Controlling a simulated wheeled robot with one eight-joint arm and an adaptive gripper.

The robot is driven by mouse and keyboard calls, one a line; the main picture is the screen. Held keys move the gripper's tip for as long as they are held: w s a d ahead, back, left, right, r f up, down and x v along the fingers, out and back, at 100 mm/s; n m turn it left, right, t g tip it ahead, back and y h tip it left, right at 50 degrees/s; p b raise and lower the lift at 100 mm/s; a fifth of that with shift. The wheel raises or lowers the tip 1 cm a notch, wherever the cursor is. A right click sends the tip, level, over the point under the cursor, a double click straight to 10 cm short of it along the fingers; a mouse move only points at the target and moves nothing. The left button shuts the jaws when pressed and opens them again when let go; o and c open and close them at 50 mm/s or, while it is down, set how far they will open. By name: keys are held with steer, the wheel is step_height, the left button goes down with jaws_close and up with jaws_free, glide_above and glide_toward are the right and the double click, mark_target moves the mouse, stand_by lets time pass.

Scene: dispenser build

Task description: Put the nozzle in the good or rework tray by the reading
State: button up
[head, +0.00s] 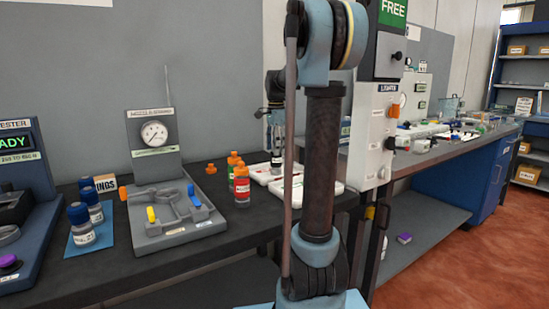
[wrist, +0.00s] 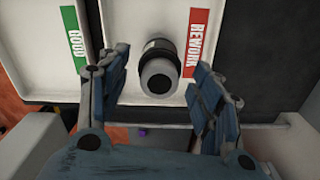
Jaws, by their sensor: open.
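The nozzle (wrist: 160,68), a dark grey cylinder with a black bore and a pale label, stands in the rework tray (wrist: 125,85), close beside the red REWORK label (wrist: 198,40). The good tray (wrist: 60,85), with its green GOOD label, lies to the left in the wrist view. My gripper (wrist: 160,85) is open, its fingers on either side of the nozzle with gaps between. In the head view my gripper (head: 276,140) is over the white trays (head: 262,173), partly hidden by my arm. The dial gauge (head: 154,132) stands behind the grey fixture; its reading is too small to tell.
Red bottles with orange caps (head: 241,183) stand left of the trays. Blue-capped jars (head: 83,225) sit on a blue mat near the tester (head: 22,190). A white panel cabinet (head: 378,125) rises right of my arm. Dark bench surface is bare along the front.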

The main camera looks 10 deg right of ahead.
step_height(320, 180, up, 7)
steer(key=shift+r, duration=0.15)
steer(key=shift+s, duration=0.15)
stand_by(0.4)
